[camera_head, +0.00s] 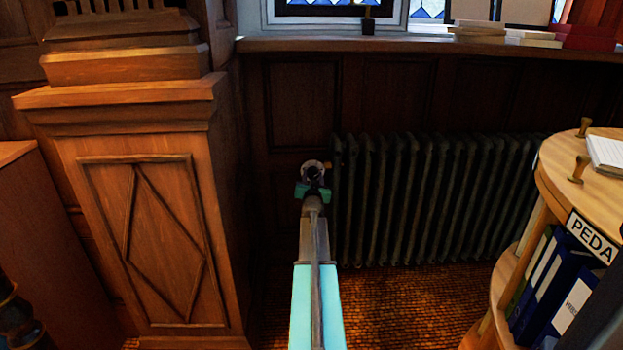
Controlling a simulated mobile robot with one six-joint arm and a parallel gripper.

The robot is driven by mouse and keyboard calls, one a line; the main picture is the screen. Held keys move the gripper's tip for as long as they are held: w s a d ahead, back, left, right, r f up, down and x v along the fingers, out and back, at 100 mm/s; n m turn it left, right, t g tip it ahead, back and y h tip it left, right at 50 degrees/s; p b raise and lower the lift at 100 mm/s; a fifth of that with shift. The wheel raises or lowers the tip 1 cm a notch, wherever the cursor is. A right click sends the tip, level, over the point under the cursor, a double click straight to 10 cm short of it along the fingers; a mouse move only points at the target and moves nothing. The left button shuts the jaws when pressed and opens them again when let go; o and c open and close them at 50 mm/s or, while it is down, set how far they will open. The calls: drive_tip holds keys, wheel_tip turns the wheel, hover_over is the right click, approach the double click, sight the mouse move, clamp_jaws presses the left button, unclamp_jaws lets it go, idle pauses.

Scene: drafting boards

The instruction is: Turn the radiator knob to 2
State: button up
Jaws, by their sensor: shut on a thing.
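The radiator knob (313,166) is a small pale round shape at the upper left end of the dark ribbed radiator (430,200), in the middle of the head view. My gripper (313,181) reaches it from the front and is shut on it. The gripper and arm cover most of the knob's lower part. The knob's numbers and its setting cannot be made out.
A carved wooden pillar base (145,220) stands close on the left. A rounded wooden shelf unit (560,190) with binders (563,290) stands at the right. A window sill (400,46) with books (480,30) runs above the radiator. Carpet (410,300) lies below.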

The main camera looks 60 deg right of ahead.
drive_tip(key=shift+w+d+r+n, duration=0.1)
drive_tip(key=shift+d+n, duration=0.1)
drive_tip(key=shift+n, duration=0.6)
drive_tip(key=n, duration=0.3)
drive_tip(key=shift+p, duration=0.35)
drive_tip(key=shift+d+n+t+b, duration=0.1)
drive_tip(key=shift+n+t+b, duration=0.45)
drive_tip(key=shift+n, duration=2.15)
drive_tip(key=shift+g, duration=0.25)
drive_tip(key=o, duration=1.1)
drive_tip(key=shift+c, duration=0.2)
